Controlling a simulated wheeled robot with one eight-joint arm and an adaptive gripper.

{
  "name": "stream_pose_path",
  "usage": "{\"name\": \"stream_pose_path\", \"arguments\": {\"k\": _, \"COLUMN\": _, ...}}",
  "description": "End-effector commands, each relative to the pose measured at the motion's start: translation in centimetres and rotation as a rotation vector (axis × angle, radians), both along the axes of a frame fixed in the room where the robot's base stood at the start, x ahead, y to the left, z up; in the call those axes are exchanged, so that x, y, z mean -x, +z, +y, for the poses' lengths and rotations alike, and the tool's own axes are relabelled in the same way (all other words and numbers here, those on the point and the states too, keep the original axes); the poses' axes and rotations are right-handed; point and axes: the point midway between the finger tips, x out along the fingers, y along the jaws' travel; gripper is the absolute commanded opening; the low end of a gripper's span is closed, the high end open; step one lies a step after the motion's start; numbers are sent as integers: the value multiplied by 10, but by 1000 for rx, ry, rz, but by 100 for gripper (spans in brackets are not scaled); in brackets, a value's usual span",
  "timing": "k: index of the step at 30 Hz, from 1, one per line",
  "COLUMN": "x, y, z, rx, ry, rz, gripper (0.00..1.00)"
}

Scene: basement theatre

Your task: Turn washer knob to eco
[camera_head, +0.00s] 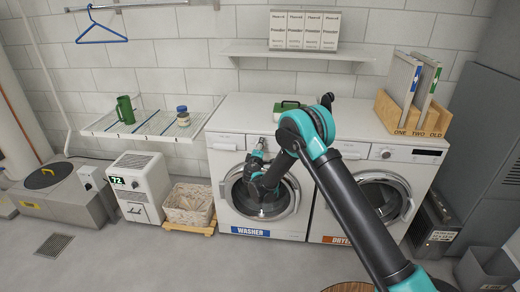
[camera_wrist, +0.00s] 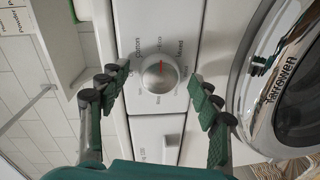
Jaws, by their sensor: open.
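The washer (camera_head: 226,178) is the white front-loading machine on the left of the pair, labelled WASHER. Its round silver knob (camera_wrist: 160,74) shows in the wrist view, which is turned sideways. A red mark on the knob points towards the top of that picture. My gripper (camera_wrist: 157,88) is open, with one finger to each side of the knob and visible gaps between. In the head view my gripper (camera_head: 257,150) is before the washer's control panel and hides the knob.
The washer's round door (camera_wrist: 285,75) is at the right of the wrist view. The dryer (camera_head: 350,222) stands to the right. A white wall shelf (camera_head: 298,52) holds several boxes. A wicker basket (camera_head: 189,204) stands left of the washer. The floor in front is clear at left.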

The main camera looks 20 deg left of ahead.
Motion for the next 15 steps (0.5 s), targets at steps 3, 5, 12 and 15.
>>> {"name": "stream_pose_path", "arguments": {"k": 3, "x": 2, "y": 0, "z": 0, "rx": 0, "ry": 1, "rz": 0, "gripper": 64}}
{"name": "stream_pose_path", "arguments": {"k": 5, "x": 6, "y": 1, "z": -1, "rx": 0, "ry": 1, "rz": 0, "gripper": 64}}
{"name": "stream_pose_path", "arguments": {"k": 12, "x": 45, "y": 5, "z": -10, "rx": 1, "ry": 2, "rz": -1, "gripper": 64}}
{"name": "stream_pose_path", "arguments": {"k": 15, "x": 66, "y": 7, "z": -15, "rx": 1, "ry": 2, "rz": 0, "gripper": 64}}
